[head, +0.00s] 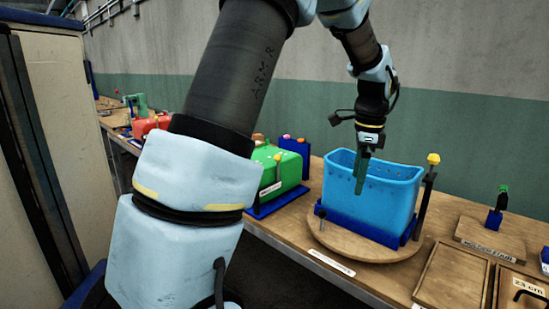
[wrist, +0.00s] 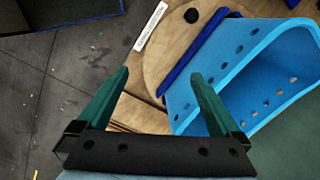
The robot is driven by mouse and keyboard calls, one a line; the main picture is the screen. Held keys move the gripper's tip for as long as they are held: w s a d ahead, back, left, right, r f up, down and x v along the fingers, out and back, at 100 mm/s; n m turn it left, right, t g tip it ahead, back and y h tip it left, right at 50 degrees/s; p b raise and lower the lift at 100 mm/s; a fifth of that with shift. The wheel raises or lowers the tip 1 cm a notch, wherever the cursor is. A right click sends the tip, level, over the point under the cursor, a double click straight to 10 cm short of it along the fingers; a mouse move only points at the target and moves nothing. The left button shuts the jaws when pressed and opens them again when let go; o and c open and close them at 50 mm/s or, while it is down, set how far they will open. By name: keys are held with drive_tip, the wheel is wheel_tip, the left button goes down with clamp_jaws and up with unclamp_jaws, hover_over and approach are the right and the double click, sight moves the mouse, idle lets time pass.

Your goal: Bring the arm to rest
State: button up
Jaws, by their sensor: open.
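My gripper (head: 362,172) hangs at the end of my arm, its green fingers pointing down in front of the blue perforated bin (head: 394,200) in the head view. In the wrist view my gripper (wrist: 162,95) shows its two green fingers spread wide with nothing between them. The blue bin (wrist: 185,105) lies behind and beside the right finger there; whether they touch cannot be told. The bin sits in a dark blue base (head: 350,228) on a round wooden board (head: 328,238).
The workbench (head: 442,207) runs along the wall. A green box (head: 278,172) and a red one (head: 146,126) stand farther left. A yellow-topped post (head: 428,185) rises right of the bin. Wooden trays (head: 452,280) lie at the right. A pale cabinet (head: 55,90) stands at far left.

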drive_tip(key=s+a+f+n+b, duration=0.2)
drive_tip(key=s+a+f+n, duration=0.2)
drive_tip(key=a, duration=0.5)
drive_tip(key=s+a+f+n+b, duration=0.2)
drive_tip(key=a+f+n, duration=0.3)
drive_tip(key=a+n, duration=0.4)
drive_tip(key=s+a+f+n+b, duration=0.3)
drive_tip(key=s+a+f+n, duration=0.2)
drive_tip(key=a, duration=0.4)
drive_tip(key=shift+s+a+n+t+h, duration=0.3)
drive_tip(key=shift+s+n+t+h, duration=0.1)
drive_tip(key=shift+n, duration=0.4)
